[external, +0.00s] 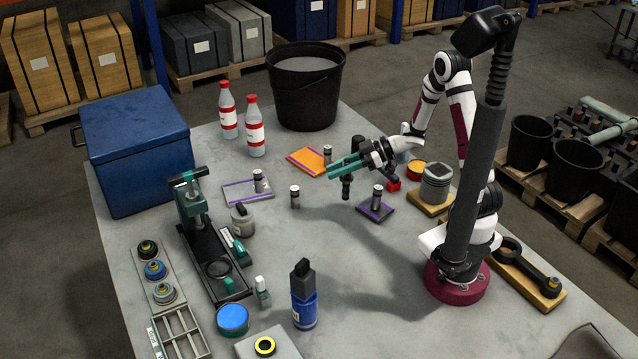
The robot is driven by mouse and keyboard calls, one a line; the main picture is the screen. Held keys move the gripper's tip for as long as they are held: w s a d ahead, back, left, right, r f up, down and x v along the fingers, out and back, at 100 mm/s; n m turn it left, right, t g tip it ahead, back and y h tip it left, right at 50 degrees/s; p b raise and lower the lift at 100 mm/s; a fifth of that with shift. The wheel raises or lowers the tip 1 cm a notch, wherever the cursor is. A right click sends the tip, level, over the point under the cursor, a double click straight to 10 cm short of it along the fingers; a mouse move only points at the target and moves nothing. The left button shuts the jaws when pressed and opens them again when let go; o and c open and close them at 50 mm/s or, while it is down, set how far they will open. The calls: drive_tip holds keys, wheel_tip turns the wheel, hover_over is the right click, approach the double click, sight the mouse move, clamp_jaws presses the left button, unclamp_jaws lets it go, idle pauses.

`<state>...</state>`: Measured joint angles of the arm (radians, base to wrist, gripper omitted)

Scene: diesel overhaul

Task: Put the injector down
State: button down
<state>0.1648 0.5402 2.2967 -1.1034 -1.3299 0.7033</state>
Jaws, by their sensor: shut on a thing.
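My gripper (343,169), with teal fingers, is above the middle of the table. It is shut on a dark, upright injector (347,188), whose upper end is partly hidden by the fingers. The injector's lower end appears just above the table, though contact is hard to judge from this angle. Similar grey cylinders stand nearby: one on the bare table (295,197), one on a white and purple plate (258,181), one on an orange plate (327,154) and one on a dark purple-edged plate (377,192).
A black bucket (305,90) and two bottles (255,130) stand behind.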

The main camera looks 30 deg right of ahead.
drive_tip(key=a+f, duration=0.6)
drive_tip(key=f, duration=0.1)
drive_tip(key=shift+f, duration=0.35)
drive_tip(key=shift+w+f, duration=0.1)
drive_tip(key=c, duration=0.7)
unclamp_jaws()
